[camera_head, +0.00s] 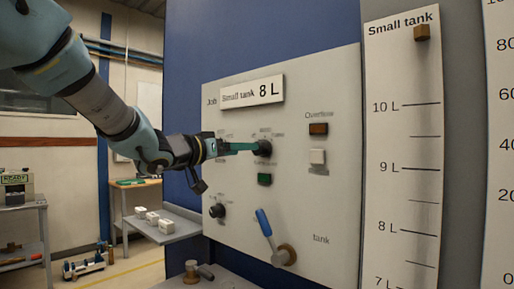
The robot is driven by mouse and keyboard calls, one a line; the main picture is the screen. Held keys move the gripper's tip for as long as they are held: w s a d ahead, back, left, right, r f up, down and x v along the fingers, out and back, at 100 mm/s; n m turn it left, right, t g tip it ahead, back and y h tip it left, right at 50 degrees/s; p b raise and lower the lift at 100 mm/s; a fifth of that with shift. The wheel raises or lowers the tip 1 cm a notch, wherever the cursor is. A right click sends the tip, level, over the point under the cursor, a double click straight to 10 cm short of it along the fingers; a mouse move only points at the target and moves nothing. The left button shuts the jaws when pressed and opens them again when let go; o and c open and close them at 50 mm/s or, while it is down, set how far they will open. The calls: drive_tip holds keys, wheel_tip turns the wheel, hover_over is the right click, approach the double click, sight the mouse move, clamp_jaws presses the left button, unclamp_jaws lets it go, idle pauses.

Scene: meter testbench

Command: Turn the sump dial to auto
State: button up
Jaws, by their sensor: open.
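My gripper (252,147) reaches in from the left, its greenish fingers level against the pale grey panel (340,200). The fingertips are at a black dial (265,148) in the panel's upper middle. They seem to be around or touching it; the view does not show which. A second black dial (217,211) with small marks around it sits at the panel's lower left. More small marks show above and below my gripper's wrist, where the panel is partly hidden. The dial labels are too small to read, so I cannot tell which dial is the sump dial.
A green button (264,179) is just below the fingers. A blue-handled lever (265,223) sticks out lower down. A dark red indicator (318,129) and a white button (317,157) are to the right. A grey shelf (180,229) holds white blocks at left.

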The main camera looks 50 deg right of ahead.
drive_tip(key=d+p, duration=0.1)
drive_tip(key=d, duration=0.6)
drive_tip(key=shift+s+d+p, duration=0.1)
drive_tip(key=shift+d+p, duration=0.05)
drive_tip(key=shift+p, duration=0.2)
drive_tip(key=shift+c, duration=0.2)
clamp_jaws()
